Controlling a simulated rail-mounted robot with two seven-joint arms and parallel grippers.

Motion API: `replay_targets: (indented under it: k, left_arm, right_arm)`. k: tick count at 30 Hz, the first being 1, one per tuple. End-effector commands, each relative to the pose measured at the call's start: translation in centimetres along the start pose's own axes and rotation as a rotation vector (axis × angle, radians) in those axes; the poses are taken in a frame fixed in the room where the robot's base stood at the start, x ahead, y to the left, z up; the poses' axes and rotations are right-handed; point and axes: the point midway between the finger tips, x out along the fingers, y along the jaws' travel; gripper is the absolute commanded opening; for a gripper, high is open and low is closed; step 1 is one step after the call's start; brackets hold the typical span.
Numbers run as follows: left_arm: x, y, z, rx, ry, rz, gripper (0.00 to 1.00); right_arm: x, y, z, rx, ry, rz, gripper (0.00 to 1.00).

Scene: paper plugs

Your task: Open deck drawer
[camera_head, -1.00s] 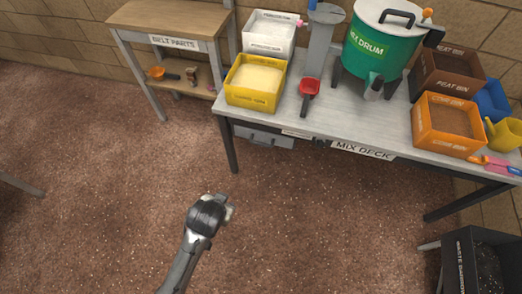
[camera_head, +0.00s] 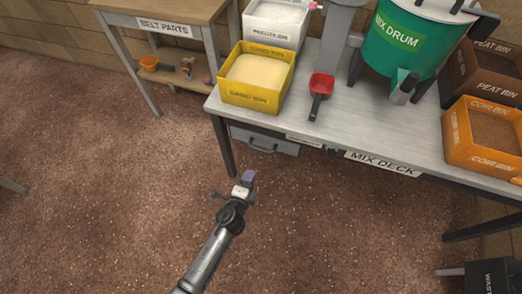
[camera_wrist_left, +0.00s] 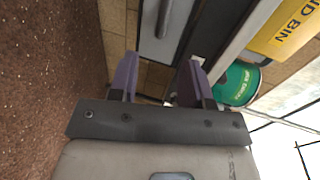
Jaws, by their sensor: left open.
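The deck drawer (camera_head: 264,141) is a grey box with a dark handle (camera_head: 262,149). It hangs under the left end of the mix deck (camera_head: 350,129) and looks shut. In the left wrist view the drawer front (camera_wrist_left: 160,30) and its dark handle (camera_wrist_left: 165,18) lie ahead, at the top. My left gripper (camera_head: 247,183) is below and in front of the drawer in the head view, apart from the handle. It also shows in the left wrist view (camera_wrist_left: 157,82), with its two purple fingers spread and nothing between them. My right gripper is out of view.
On the deck stand a yellow sand bin (camera_head: 255,77), a red scoop (camera_head: 320,90), the green mix drum (camera_head: 405,40) and an orange coir bin (camera_head: 485,135). A deck leg (camera_head: 223,145) stands left of the drawer. The floor in front is clear.

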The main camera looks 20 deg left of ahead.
Motion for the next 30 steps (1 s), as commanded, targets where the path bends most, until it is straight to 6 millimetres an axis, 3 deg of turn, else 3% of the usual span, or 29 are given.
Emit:
replay_targets:
  k: [5, 11, 21, 30]
  left_arm:
    - [1.6, 0.0, 0.1, 0.027, -0.001, -0.004, 0.44]
    - [5.2, 0.1, 0.1, 0.025, -0.003, -0.003, 0.44]
    - [11.0, 0.1, 0.1, 0.024, -0.003, -0.002, 0.44]
    - [13.5, 0.0, 0.1, 0.022, -0.004, -0.001, 0.44]
  right_arm:
    - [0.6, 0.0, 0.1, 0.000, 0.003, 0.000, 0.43]
    - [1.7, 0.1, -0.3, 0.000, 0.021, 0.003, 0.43]
    - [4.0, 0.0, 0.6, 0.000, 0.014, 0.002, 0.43]
    - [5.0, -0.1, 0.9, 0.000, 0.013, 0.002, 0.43]
